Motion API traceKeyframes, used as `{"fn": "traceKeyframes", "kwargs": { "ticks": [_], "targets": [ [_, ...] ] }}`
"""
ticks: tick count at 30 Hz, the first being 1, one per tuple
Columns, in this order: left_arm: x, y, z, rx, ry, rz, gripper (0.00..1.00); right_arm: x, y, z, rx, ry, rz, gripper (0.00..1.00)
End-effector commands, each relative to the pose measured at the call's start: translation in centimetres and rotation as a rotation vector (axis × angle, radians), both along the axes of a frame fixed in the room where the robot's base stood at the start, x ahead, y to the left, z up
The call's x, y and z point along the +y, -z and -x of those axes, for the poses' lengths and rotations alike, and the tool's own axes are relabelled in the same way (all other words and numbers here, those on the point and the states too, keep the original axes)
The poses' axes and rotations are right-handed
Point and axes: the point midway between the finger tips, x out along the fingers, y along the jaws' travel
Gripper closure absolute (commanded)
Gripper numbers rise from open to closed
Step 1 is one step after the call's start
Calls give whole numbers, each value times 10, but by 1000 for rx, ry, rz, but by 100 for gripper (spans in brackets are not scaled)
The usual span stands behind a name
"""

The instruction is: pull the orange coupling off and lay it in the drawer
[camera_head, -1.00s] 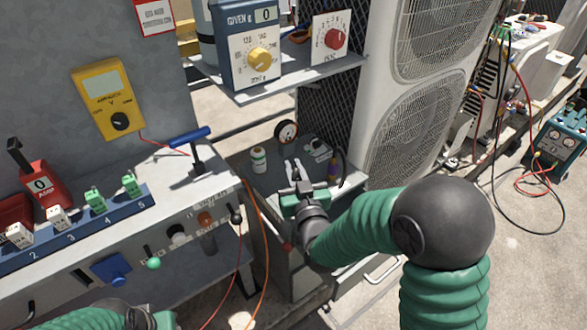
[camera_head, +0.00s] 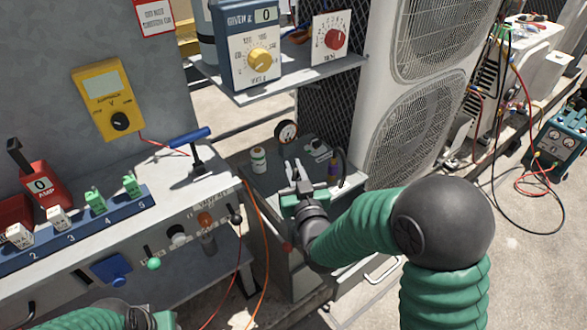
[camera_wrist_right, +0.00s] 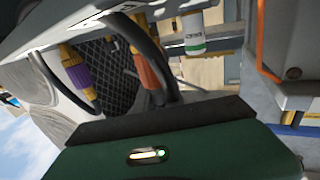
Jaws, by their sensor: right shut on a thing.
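An orange coupling (camera_wrist_right: 152,72) on a dark hose shows in the right wrist view, just beyond my right gripper's dark edge. In the head view it is hidden behind my gripper. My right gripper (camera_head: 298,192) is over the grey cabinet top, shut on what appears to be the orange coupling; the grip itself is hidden. A purple coupling (camera_wrist_right: 77,75) on another hose stands beside it, and it also shows in the head view (camera_head: 333,172). A pale drawer front with a handle (camera_head: 384,268) is below my right arm. My left gripper (camera_head: 150,318) is partly cut off at the bottom edge.
A white bottle with a green band (camera_head: 258,158) and a round gauge (camera_head: 286,132) are on or above the cabinet top. A blue-handled lever (camera_head: 192,142) stands on the left bench. Orange and red cables hang between bench and cabinet. A fan condenser (camera_head: 415,125) rises behind.

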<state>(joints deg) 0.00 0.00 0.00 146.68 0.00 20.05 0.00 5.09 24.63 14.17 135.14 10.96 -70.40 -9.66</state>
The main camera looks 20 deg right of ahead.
Motion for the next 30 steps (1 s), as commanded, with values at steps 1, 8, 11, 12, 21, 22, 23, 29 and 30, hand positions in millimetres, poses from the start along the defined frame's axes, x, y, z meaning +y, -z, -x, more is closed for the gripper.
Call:
{"fn": "traceKeyframes", "kwargs": {
  "ticks": [1, 8, 11, 12, 21, 22, 23, 29, 30],
  "targets": [
    [0, -2, 0, 0, 0, 0, 64, 0, -3, 0, -4, 0, 0, 100],
    [0, -2, 0, 0, 0, 0, 64, 0, -5, 0, -5, 0, 0, 100],
    [0, -3, 0, 0, 0, 0, 64, 0, -5, 0, -4, 0, 0, 100],
    [0, -4, 0, 0, 0, 0, 64, 0, -6, -1, -4, 0, 0, 100],
    [0, -16, 0, 0, 0, 0, 64, 0, -21, -1, -3, 0, 0, 100],
    [0, -17, 0, 0, 0, 0, 64, 0, -22, -1, -3, 0, 0, 100],
    [0, -18, 0, 0, 0, 0, 64, 0, -23, -1, -3, 0, 0, 100],
    [0, -25, 0, 0, 0, 0, 64, 0, -33, -1, -3, 1, 0, 100],
    [0, -27, 0, 0, 0, 0, 64, 0, -35, -1, -3, 1, 0, 100]
  ]
}}
